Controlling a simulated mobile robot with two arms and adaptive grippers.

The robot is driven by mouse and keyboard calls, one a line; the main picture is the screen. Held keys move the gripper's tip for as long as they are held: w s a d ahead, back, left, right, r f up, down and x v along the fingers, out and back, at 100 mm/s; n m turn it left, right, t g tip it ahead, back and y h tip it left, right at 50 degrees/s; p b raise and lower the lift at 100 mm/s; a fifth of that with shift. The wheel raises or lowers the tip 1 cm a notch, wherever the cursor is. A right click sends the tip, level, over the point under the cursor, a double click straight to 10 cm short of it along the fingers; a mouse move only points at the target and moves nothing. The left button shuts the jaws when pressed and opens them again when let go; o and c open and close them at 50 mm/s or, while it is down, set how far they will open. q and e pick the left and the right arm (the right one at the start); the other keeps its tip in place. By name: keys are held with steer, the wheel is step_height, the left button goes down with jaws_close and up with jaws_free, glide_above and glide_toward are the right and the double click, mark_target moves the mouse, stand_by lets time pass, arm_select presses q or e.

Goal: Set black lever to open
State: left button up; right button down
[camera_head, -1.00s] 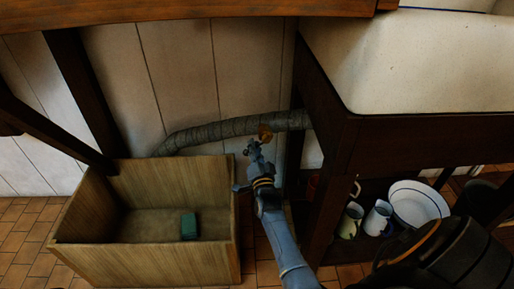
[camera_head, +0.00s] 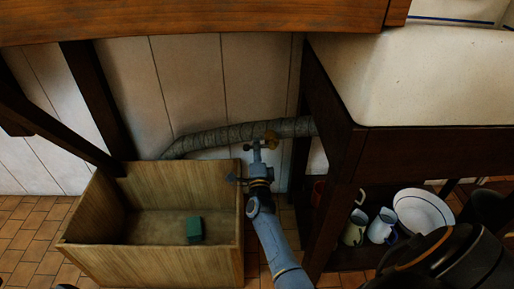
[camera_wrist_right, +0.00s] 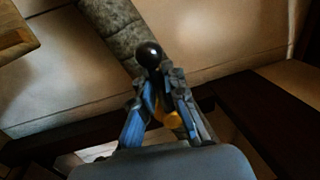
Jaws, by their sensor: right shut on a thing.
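The black lever shows in the right wrist view as a round black knob (camera_wrist_right: 149,54) at the fingertips; the rest of its shaft is hidden between the fingers. My right gripper (camera_wrist_right: 158,92) is shut on it. The lever itself is too small to make out there.
A wooden crate (camera_head: 150,258) with a green block (camera_head: 194,230) stands on the tiles left of my right arm. A dark wooden sink stand (camera_head: 340,150) is close on the right, with jugs (camera_head: 381,225) and a white basin (camera_head: 422,210) on its shelf. A wooden top (camera_head: 200,20) overhangs above.

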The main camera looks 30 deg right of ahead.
steer(key=shift+f, duration=0.1)
stand_by(0.3)
steer(key=c, duration=1.4)
jaws_free()
